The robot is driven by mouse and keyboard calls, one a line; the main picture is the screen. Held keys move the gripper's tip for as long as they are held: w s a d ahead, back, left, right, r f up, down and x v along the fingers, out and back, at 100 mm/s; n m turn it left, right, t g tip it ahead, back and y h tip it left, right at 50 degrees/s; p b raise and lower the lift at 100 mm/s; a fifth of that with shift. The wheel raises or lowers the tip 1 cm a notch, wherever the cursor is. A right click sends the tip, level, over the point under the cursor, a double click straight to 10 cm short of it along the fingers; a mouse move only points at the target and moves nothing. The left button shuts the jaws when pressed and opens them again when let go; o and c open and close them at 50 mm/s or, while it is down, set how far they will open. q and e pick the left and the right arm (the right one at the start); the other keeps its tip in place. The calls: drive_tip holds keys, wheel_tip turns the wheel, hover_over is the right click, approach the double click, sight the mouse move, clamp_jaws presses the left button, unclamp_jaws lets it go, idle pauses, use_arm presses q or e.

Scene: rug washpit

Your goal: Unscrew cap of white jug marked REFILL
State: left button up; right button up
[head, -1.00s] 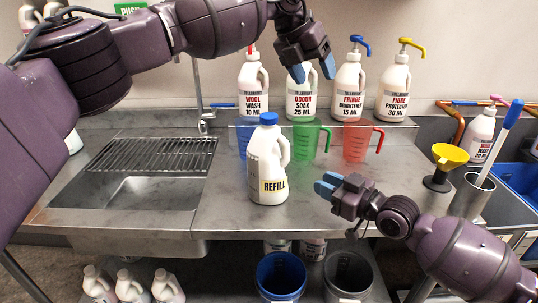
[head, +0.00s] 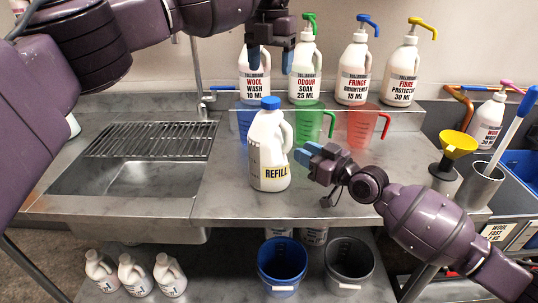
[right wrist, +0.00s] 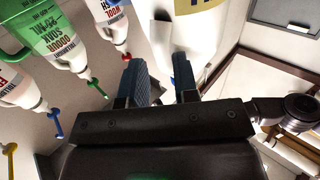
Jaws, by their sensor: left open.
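The white jug marked REFILL (head: 268,152) stands upright on the steel counter, with its blue cap (head: 270,103) on top and its handle on the right side. My left gripper (head: 270,62) is open and empty, pointing down above the cap with a clear gap. My right gripper (head: 305,158) is just right of the jug near its handle, fingers toward it. In the right wrist view my right gripper (right wrist: 160,75) has its two fingers apart, with the white jug (right wrist: 187,28) close beyond them. Whether a finger touches the handle is unclear.
Blue, green (head: 309,121) and red (head: 360,127) measuring jugs stand behind. Several white pump bottles (head: 354,75) line the back ledge. A sink with a rack (head: 150,139) is at left. A yellow funnel (head: 458,142) and steel canister (head: 480,185) stand at right.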

sight(291, 145)
drive_tip(key=shift+x, duration=2.25)
drive_tip(key=shift+c, duration=0.2)
clamp_jaws()
